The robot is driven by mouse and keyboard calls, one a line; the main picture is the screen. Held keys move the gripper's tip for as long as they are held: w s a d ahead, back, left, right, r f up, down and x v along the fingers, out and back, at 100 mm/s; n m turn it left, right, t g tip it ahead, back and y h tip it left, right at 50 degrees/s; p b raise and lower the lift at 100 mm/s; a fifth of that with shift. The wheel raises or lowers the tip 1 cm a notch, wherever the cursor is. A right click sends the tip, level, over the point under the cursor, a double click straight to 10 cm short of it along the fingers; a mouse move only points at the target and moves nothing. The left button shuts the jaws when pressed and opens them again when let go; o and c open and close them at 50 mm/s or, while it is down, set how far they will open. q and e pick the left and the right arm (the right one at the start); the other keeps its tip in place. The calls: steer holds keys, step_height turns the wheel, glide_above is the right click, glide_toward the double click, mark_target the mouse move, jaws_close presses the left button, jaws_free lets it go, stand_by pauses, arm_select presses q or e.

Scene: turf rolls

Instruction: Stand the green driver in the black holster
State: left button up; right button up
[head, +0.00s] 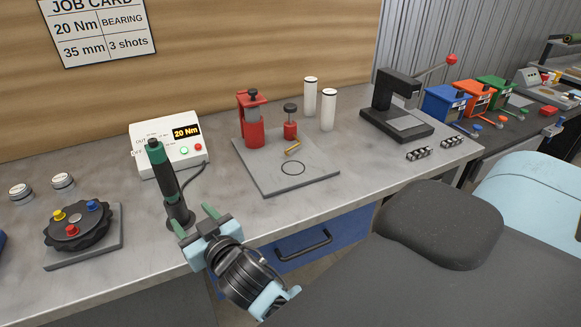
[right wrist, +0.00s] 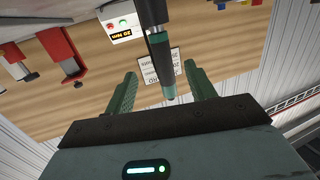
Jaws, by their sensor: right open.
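In the right wrist view the driver (right wrist: 160,48) shows beyond and between the two spread fingers (right wrist: 160,80), apparently not gripped. My left gripper is not in view.
A white controller (head: 155,135) reading 20 Nm stands behind the driver, with a cable beside it. A black knobbed fixture (head: 78,232) lies to the left. A grey plate (head: 270,175) with a red press (head: 251,120) lies to the right.

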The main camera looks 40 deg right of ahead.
steer(key=s+d+f+n+g+y, duration=0.1)
steer(key=s+f+g, duration=0.1)
steer(key=s+f, duration=0.45)
steer(key=s+d+f+g, duration=0.1)
steer(key=s+f+g, duration=0.15)
steer(key=f, duration=0.65)
steer(key=s+d+f+g, duration=0.1)
steer(key=s+d+f, duration=0.1)
steer(key=s+f, duration=0.4)
steer(key=s+d+f+g, duration=0.1)
steer(key=s+f+g, duration=0.1)
steer(key=s+f, duration=0.5)
steer(key=s, duration=0.5)
steer(key=shift+s+d+f+n, duration=0.2)
steer(key=shift+s+d+n, duration=0.1)
steer(key=shift+d+n, duration=0.1)
